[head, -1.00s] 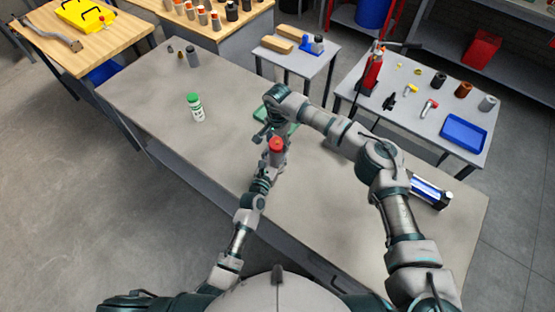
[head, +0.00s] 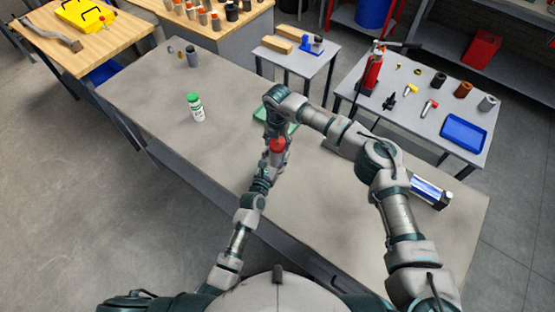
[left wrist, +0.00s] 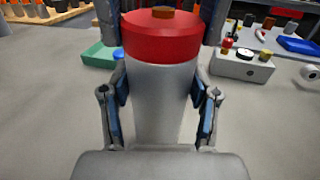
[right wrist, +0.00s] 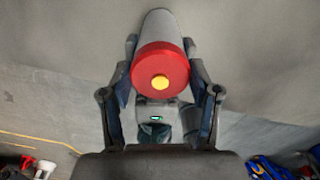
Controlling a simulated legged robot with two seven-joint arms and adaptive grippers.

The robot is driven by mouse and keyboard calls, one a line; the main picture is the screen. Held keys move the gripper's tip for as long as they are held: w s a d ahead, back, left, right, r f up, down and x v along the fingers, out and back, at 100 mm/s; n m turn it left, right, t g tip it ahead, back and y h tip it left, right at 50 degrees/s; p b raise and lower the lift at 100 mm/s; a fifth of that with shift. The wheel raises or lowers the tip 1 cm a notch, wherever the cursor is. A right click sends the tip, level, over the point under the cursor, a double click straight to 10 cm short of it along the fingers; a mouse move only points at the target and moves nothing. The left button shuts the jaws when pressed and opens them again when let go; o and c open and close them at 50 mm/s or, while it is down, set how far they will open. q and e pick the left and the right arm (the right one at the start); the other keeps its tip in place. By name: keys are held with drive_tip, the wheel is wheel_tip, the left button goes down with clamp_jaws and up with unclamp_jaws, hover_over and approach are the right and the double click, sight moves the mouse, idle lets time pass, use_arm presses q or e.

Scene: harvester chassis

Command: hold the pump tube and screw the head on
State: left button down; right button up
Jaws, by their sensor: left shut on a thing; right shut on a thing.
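The pump tube (left wrist: 160,105) is a light grey cylinder standing upright in the left wrist view. My left gripper (left wrist: 163,100) is shut on it, with one finger on each side. The red pump head (left wrist: 160,38) sits on top of the tube; whether its thread is engaged cannot be seen. The head also shows in the head view (head: 277,145), partly covered by my right arm. In the right wrist view the head (right wrist: 160,70) has a yellow centre, and the tube runs beyond it. My right gripper (right wrist: 160,75) is shut on the head from above.
A green tray (left wrist: 100,54) and a grey block with knobs (left wrist: 242,66) lie behind the tube. A green-capped white bottle (head: 196,108) stands on the left of the bench. A blue-and-silver cylinder (head: 430,190) lies at the right.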

drive_tip(key=m, duration=0.5)
drive_tip(key=shift+w+d, duration=0.1)
drive_tip(key=shift+w, duration=0.05)
drive_tip(key=m, duration=0.4)
drive_tip(key=o, duration=1.3)
drive_tip(key=shift+o, duration=0.2)
drive_tip(key=shift+r, duration=0.15)
wheel_tip(320, 180, up, 12)
drive_tip(key=shift+f, duration=0.2)
